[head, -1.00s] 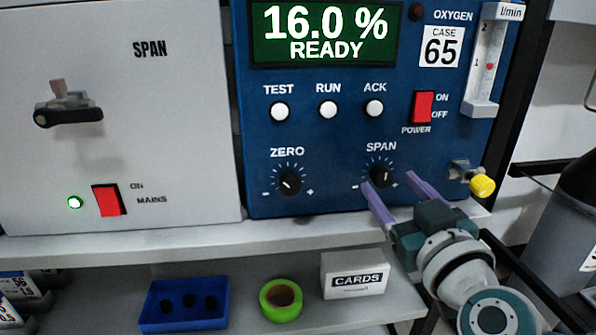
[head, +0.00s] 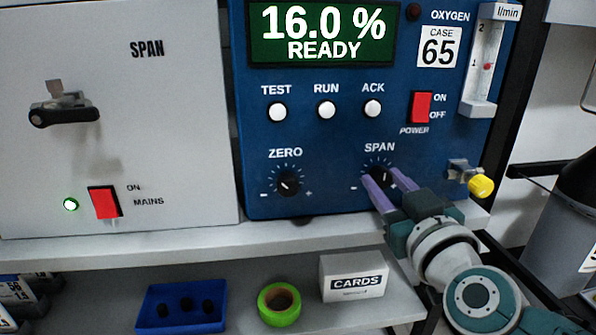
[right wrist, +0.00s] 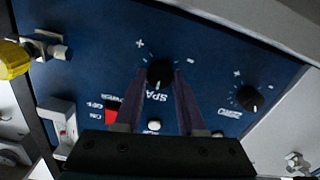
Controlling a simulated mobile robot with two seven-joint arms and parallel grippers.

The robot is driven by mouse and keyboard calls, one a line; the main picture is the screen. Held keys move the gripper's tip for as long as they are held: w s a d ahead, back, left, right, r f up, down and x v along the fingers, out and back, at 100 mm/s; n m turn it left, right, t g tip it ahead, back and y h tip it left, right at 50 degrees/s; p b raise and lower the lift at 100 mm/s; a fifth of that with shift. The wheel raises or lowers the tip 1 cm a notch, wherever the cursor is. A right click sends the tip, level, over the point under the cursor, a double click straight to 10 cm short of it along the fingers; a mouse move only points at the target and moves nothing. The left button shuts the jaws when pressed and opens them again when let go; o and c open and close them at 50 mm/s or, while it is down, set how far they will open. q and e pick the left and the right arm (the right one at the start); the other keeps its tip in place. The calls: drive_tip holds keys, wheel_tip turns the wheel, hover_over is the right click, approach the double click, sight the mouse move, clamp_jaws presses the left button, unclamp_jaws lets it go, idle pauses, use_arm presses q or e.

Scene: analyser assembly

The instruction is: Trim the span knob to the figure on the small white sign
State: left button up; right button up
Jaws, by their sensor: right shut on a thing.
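The black span knob (head: 378,176) is on the lower right of the blue analyser panel, under the word SPAN; it also shows in the right wrist view (right wrist: 160,73). The display (head: 322,34) reads 16.0 % READY. My right gripper (head: 387,180) has its purple fingers at the knob, one on each side, and is shut on it; the fingers also show in the right wrist view (right wrist: 168,85). A small white sign (head: 440,46) on the panel reads CASE 65. My left gripper is in neither view.
The zero knob (head: 288,183) is left of the span knob. A yellow knob (head: 481,186) on a fitting sticks out to the right. The red power switch (head: 421,106) is above. On the lower shelf are a CARDS box (head: 355,289), green tape (head: 279,304) and a blue tray (head: 150,312).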

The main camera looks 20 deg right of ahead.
clamp_jaws()
drive_tip(key=shift+m, duration=0.3)
drive_tip(key=m, duration=0.9)
drive_tip(key=shift+m, duration=0.4)
drive_tip(key=shift+d+m, duration=0.1)
drive_tip(key=shift+m, duration=1.5)
